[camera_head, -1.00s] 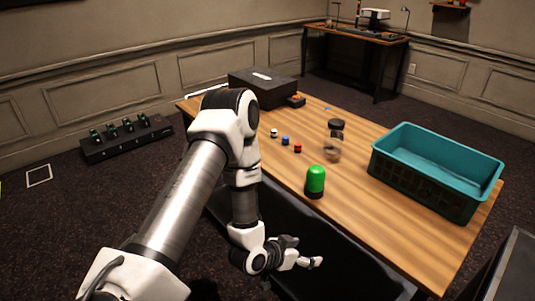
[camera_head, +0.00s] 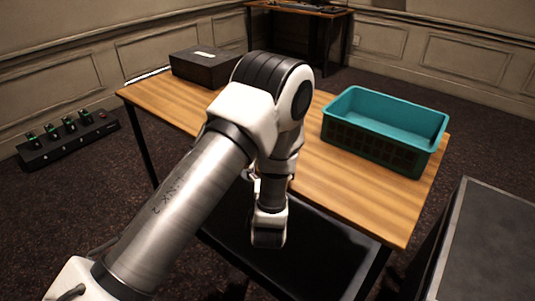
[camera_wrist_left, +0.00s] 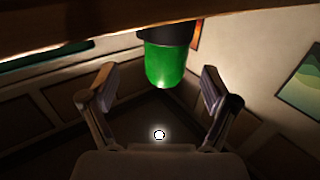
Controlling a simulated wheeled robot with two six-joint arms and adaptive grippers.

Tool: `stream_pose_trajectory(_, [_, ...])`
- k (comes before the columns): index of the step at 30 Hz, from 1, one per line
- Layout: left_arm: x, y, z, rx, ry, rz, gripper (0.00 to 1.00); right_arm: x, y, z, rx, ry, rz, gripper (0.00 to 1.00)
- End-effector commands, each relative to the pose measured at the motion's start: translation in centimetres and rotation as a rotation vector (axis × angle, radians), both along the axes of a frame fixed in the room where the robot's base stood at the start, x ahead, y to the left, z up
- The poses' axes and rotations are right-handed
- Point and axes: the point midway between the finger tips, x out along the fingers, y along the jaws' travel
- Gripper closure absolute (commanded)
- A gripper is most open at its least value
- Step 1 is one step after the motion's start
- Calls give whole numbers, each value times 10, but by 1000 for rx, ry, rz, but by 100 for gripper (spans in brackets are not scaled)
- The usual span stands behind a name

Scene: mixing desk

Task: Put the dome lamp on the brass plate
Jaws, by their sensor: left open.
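The dome lamp (camera_wrist_left: 168,62) is green with a dark base. In the left wrist view it shows upside down at the top centre, between and beyond the two fingers. My left gripper (camera_wrist_left: 158,88) is open and empty, its fingers spread to either side of the lamp without visible contact. In the head view my left arm hides the lamp, and only a small part of the gripper (camera_head: 252,182) shows at the near table edge. I cannot make out the brass plate in either current view. My right gripper is not in view.
The wooden table (camera_head: 330,190) carries a teal crate (camera_head: 385,155) at the right and a black box (camera_head: 200,68) at the back left. The table surface near the crate is clear. A dark cabinet (camera_head: 490,235) stands at the right. A pedalboard (camera_head: 70,140) lies on the floor.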

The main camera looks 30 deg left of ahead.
Motion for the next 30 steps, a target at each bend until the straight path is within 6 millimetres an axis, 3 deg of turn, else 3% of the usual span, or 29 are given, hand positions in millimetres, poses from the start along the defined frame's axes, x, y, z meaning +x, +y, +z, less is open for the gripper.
stream_pose_trajectory(12, [49,41,-2,-1,4,-1,13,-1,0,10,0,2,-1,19])
stream_pose_trajectory(19, [53,43,-4,-1,7,-3,13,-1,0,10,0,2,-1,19])
stream_pose_trajectory(20, [53,43,-4,-1,7,-3,17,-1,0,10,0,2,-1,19])
stream_pose_trajectory(26, [53,43,-4,-1,7,-3,88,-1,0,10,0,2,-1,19])
stream_pose_trajectory(28, [53,43,-4,-1,8,-3,88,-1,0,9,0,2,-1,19])
stream_pose_trajectory(29, [53,43,-4,-1,7,-3,94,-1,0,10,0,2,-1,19])
stream_pose_trajectory(30, [53,43,-4,-1,7,-3,94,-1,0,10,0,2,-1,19])
